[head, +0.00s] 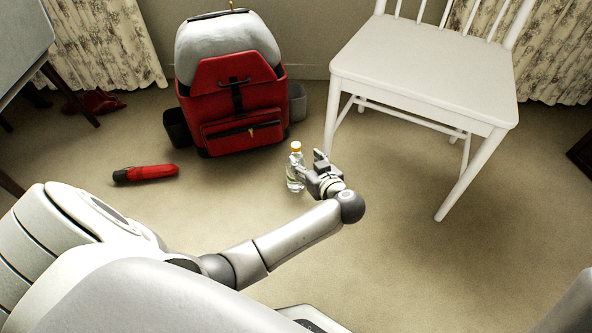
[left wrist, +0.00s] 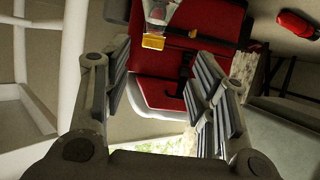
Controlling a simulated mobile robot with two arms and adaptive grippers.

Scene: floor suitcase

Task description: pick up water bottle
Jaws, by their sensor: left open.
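The water bottle (head: 295,175) is clear with an orange-yellow cap and stands upright on the carpet in front of the red backpack. My left gripper (head: 315,170) is just right of it in the head view, with its fingers by the bottle's side. In the left wrist view, the bottle's cap (left wrist: 153,41) and part of its clear body show at the top, between the directions of the two spread fingers (left wrist: 162,80). The left gripper is open and holds nothing. I cannot tell whether a finger touches the bottle. My right gripper is not in view.
A red and grey backpack (head: 240,105) stands behind the bottle. A white chair (head: 425,70) stands to the right, one leg close behind the gripper. The carpet right of my arm is clear.

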